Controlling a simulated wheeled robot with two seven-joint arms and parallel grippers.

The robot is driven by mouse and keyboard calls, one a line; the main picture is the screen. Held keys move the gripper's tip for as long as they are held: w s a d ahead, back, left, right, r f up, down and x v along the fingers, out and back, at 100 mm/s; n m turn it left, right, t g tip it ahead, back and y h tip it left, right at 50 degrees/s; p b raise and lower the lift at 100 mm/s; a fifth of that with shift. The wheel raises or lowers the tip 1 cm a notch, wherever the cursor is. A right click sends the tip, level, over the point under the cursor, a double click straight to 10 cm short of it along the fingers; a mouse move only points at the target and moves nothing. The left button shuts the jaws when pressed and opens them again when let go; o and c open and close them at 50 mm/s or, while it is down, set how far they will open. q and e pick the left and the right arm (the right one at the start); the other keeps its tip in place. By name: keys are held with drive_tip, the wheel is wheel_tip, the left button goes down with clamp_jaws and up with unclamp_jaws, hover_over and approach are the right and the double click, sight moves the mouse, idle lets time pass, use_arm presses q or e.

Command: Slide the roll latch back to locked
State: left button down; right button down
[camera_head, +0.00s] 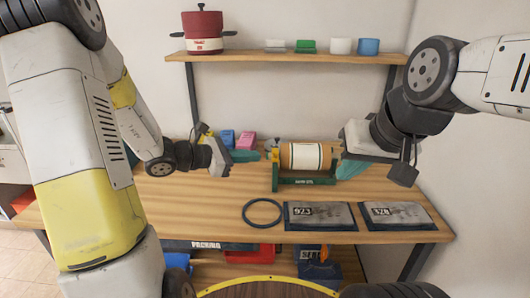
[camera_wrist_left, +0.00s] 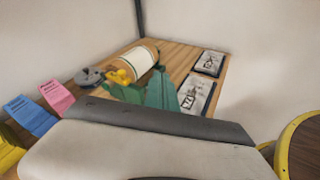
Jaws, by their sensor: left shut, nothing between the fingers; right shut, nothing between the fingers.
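The roll (camera_head: 304,157), brown with a pale label, lies in a green stand (camera_head: 303,181) on the wooden table. It also shows in the left wrist view (camera_wrist_left: 138,62). A yellow latch piece (camera_head: 275,155) is at the roll's left end; in the left wrist view the yellow part (camera_wrist_left: 122,76) shows beside the roll's near end. Whether the latch is locked I cannot tell. My left gripper (camera_head: 246,156) is shut and empty, just left of the latch, apparently with a small gap. My right gripper (camera_head: 352,168) is shut and empty, close to the roll's right end.
A pink box (camera_head: 245,140) and a blue box (camera_head: 227,138) stand behind my left gripper. A dark ring (camera_head: 262,212) and two grey packets, one left (camera_head: 319,215) and one right (camera_head: 396,214), lie along the front. A shelf (camera_head: 290,58) hangs above.

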use_arm(q)
drive_tip(key=w+a+f+n+t+y, duration=0.1)
drive_tip(key=w+a+f+n+t, duration=0.25)
drive_tip(key=a+f+n, duration=0.2)
approach(273, 152)
drive_tip(key=shift+y, duration=0.3)
drive_tip(key=x, duration=0.7)
drive_tip(key=shift+s+d+r, duration=0.1)
drive_tip(key=shift+s, duration=0.1)
drive_tip(key=shift+w+r, duration=0.1)
drive_tip(key=shift+w, duration=1)
